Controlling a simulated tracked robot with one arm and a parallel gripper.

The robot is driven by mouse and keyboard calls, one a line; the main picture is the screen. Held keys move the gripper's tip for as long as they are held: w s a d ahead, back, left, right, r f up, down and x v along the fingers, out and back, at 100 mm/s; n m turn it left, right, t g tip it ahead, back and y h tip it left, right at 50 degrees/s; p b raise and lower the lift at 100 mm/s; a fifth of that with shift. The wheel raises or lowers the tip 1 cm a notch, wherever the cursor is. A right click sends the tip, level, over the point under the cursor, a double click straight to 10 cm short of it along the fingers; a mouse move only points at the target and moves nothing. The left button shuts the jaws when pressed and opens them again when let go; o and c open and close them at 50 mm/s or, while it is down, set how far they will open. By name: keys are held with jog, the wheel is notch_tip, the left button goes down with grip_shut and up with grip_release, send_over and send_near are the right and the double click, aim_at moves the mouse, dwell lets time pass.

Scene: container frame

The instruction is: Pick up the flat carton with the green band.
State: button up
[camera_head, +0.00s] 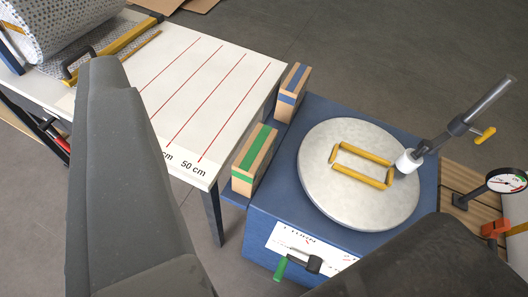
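The flat carton with the green band (255,158) is brown and stands on a narrow blue ledge between the white table and the blue machine. A similar brown carton with a blue band (293,91) stands behind it on the same ledge. My gripper (255,250) shows as two large dark fingers, one at the left and one at the lower right. They are wide apart, with nothing between them. The green-banded carton appears in the gap between the fingers, farther off, and no contact shows.
The white table (215,85) with red lines and "50 cm" is left of the cartons. Right of them is the blue machine (270,215) with a round grey turntable (320,200), a yellow frame and a slanted metal post. A dial gauge (506,181) stands at far right.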

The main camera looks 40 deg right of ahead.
jog(key=shift+o, duration=0.6)
jog(key=shift+a, duration=0.2)
jog(key=o, duration=0.6)
jog(key=shift+w+a, duration=0.15)
jog(key=shift+c, duration=0.2)
jog(key=shift+o, duration=1.4)
jog(key=w+a+f+y, duration=0.2)
jog(key=w+f, duration=0.1)
jog(key=w, duration=0.4)
jog(key=shift+w+t+p, duration=0.15)
jog(key=shift+t+p, duration=0.15)
jog(key=shift+p, duration=0.05)
jog(key=w+f+m+t+h+p, duration=0.1)
jog(key=w+f+m+h, duration=0.4)
jog(key=w+f, duration=1.05)
jog(key=m+g+h+p, duration=0.2)
jog(key=m+g+h, duration=0.35)
jog(key=h, duration=0.55)
send_near(252, 154)
jog(key=shift+g, duration=0.25)
jog(key=x, duration=0.1)
jog(key=b+x, duration=0.1)
jog(key=x, duration=0.2)
jog(key=shift+d+f, duration=0.3)
jog(key=shift+d, duration=0.05)
jog(key=shift+w+b+x, duration=0.25)
jog(key=shift+b+x, duration=0.7)
jog(key=shift+x, duration=1.8)
